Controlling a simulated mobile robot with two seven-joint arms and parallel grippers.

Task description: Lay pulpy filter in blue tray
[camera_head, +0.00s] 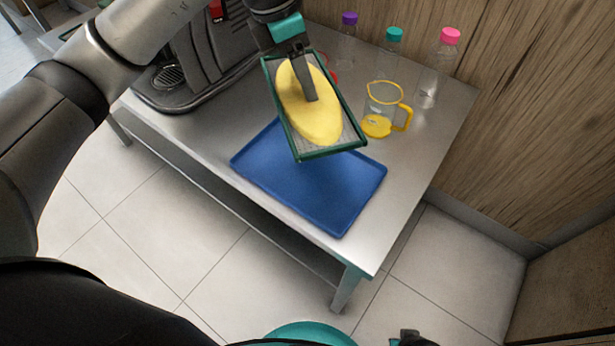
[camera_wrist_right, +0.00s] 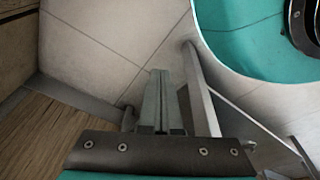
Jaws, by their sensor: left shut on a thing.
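The pulpy filter (camera_head: 318,122) is a rectangular mesh in a dark green frame with a yellow mound of pulp on it. My left gripper (camera_head: 310,97) comes down over it from above and is shut on it; the fingertips are partly hidden in the pulp. The filter looks tilted and covers the far part of the blue tray (camera_head: 308,193), which lies flat on the metal table. The filter appears to be above the tray; I cannot tell the exact gap. My right gripper (camera_wrist_right: 158,103) shows in the right wrist view with its fingers together and nothing between them.
A juicer machine (camera_head: 190,65) stands at the table's back left. A yellow-handled jug (camera_head: 384,108) stands right of the filter. Bottles with purple, teal and pink (camera_head: 450,35) caps stand along the wooden wall. The table's front edge (camera_head: 250,215) is close to the tray.

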